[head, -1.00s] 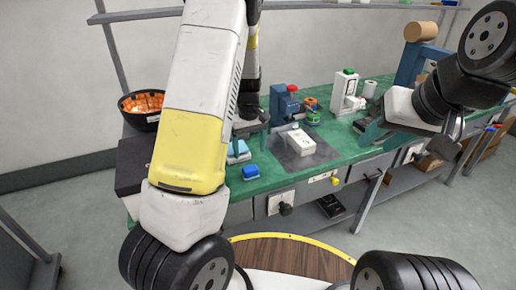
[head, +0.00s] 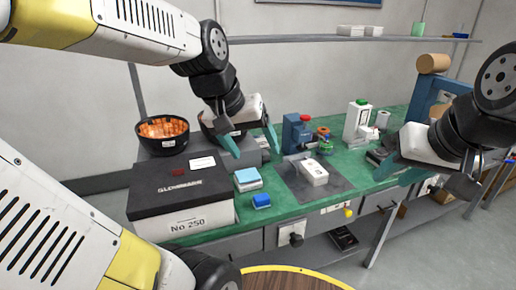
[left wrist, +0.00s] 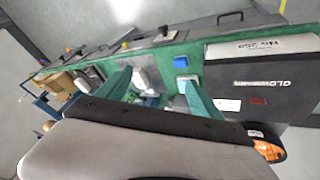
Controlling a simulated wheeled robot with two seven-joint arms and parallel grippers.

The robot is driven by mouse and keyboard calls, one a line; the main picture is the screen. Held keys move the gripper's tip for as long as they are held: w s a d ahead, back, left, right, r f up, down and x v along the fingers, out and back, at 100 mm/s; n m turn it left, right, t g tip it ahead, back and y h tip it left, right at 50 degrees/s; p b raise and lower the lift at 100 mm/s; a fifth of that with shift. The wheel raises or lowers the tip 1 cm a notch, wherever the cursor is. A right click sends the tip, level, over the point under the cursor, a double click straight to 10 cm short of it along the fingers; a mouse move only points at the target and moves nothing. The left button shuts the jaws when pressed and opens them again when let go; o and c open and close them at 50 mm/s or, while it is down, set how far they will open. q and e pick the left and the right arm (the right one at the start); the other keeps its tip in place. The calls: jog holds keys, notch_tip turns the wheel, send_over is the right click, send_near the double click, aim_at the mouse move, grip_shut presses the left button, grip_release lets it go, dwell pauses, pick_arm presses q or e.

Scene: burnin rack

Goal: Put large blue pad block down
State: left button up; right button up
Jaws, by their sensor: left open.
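The large blue pad block (head: 248,178), white with a light blue top, stands on the green bench top beside the black-lidded box. My right gripper (head: 399,172) is open over the right part of the bench, holding nothing visible.
The box marked No 250 (head: 185,195) stands left of the blocks, with a black bowl of orange items (head: 163,135) behind it. A grey mat (head: 330,187) carries a white box (head: 313,172). A blue device with a red top (head: 297,133) stands behind the mat.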

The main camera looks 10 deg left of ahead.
pick_arm(q)
jog(key=shift+m+t+y, duration=0.3)
jog(key=shift+m+t, duration=0.4)
jog(key=shift+m, duration=0.1)
jog(key=s, duration=0.2)
jog(key=s+r, duration=0.1)
jog(key=s, duration=0.2)
jog(key=shift+s+r, duration=0.1)
jog(key=shift+s, duration=0.05)
